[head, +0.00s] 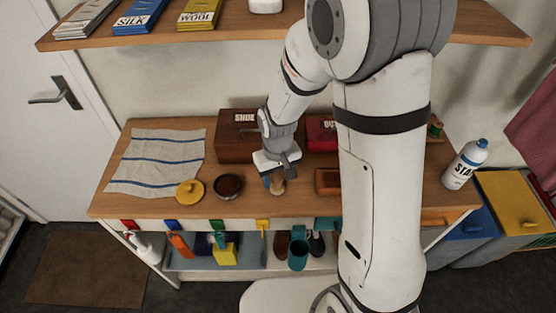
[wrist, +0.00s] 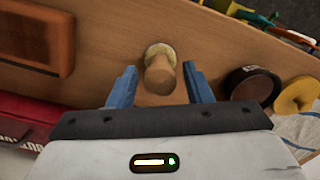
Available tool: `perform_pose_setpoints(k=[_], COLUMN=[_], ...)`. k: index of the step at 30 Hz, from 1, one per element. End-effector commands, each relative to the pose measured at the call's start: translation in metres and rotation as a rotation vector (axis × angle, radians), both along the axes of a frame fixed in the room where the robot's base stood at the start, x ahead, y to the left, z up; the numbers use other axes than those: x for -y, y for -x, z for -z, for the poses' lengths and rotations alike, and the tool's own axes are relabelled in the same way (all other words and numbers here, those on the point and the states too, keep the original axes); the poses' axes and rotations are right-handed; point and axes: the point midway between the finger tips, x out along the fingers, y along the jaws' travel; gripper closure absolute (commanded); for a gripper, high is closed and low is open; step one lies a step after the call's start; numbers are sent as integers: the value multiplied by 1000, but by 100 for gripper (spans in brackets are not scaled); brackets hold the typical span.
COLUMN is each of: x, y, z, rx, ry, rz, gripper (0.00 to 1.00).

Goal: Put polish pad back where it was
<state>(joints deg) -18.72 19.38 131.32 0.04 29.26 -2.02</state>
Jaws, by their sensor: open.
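The polish pad (wrist: 160,74) has a pale round pad end and a wooden knob handle. It stands on the wooden worktop (wrist: 105,45), between the two blue fingers of my gripper (wrist: 159,84) in the wrist view, with visible gaps on both sides. In the head view the pad (head: 277,186) shows just beside my gripper (head: 271,180), partly hidden by it. My gripper is open and holds nothing.
The shoe box (head: 237,137) and a red box (head: 320,132) stand behind. A striped cloth (head: 155,160) covers the left end.

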Motion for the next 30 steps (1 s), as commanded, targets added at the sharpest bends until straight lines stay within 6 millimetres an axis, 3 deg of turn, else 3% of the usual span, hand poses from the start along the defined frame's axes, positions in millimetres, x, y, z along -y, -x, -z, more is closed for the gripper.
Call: perform_pose_setpoints(k=[12,18,23,26,30], x=[0,1,2,12,42], y=[-1,0,1,5,26], z=[-84,-104,-109,-119,-148], rx=[5,1,4,23,82], ry=[-2,0,-1,-8,-23], rz=[1,1,5,28,100], gripper=[55,55,55,55,55])
